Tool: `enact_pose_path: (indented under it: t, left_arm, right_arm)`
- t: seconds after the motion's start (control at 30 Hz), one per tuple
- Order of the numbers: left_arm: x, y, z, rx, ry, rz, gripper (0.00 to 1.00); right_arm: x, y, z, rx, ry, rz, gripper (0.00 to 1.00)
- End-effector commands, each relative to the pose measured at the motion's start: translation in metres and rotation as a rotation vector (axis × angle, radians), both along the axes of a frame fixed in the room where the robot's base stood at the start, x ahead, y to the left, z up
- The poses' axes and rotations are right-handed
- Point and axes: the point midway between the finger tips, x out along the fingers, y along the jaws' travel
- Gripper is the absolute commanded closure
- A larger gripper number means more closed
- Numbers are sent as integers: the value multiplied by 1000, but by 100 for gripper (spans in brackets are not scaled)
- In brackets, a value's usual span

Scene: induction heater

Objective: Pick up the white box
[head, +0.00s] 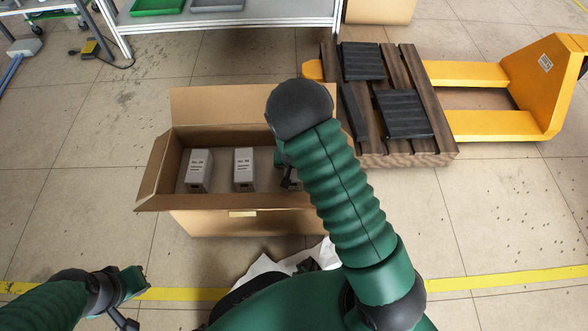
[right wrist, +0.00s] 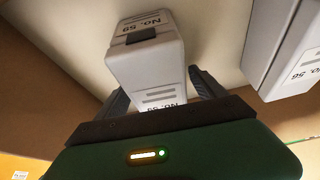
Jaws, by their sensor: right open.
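Several white boxes stand in an open cardboard carton: one at the left (head: 199,171), one in the middle (head: 244,170), and one at the right, mostly hidden by my right arm in the head view. My right gripper (right wrist: 160,82) is open, its fingers on either side of a white box labelled No. 59 (right wrist: 146,60). I cannot tell whether they touch it. Another white box (right wrist: 285,60) stands to the right in the right wrist view. My left gripper (head: 134,281) is low at the left, outside the carton; its finger opening is unclear.
The cardboard carton (head: 235,222) has raised walls and open flaps. A wooden pallet (head: 405,151) with black trays sits on a yellow pallet jack (head: 545,85) at the right. A metal table (head: 230,20) stands behind.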

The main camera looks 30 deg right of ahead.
Motion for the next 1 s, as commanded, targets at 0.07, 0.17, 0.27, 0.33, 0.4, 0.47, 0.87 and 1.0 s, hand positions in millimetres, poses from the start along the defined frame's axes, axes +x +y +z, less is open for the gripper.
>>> enact_pose_path:
  t: [0.07,0.17,0.27,0.33,0.4,0.47,0.87,1.0]
  left_arm:
    - [0,0,1,0,0,0,100]
    - [0,0,1,0,0,0,100]
    - [0,0,1,0,0,0,100]
    - [0,0,1,0,0,0,100]
    - [0,0,1,0,0,0,100]
    - [0,0,1,0,0,0,100]
    - [0,0,1,0,0,0,100]
    - [0,0,1,0,0,0,100]
  right_arm:
    - [0,0,-1,0,0,0,20]
    - [0,0,-3,0,0,0,20]
    - [0,0,-3,0,0,0,20]
    - [0,0,-3,0,0,0,20]
    - [0,0,-3,0,0,0,20]
    - [0,0,-3,0,0,0,24]
    - [0,0,-3,0,0,0,76]
    - [0,0,-3,0,0,0,95]
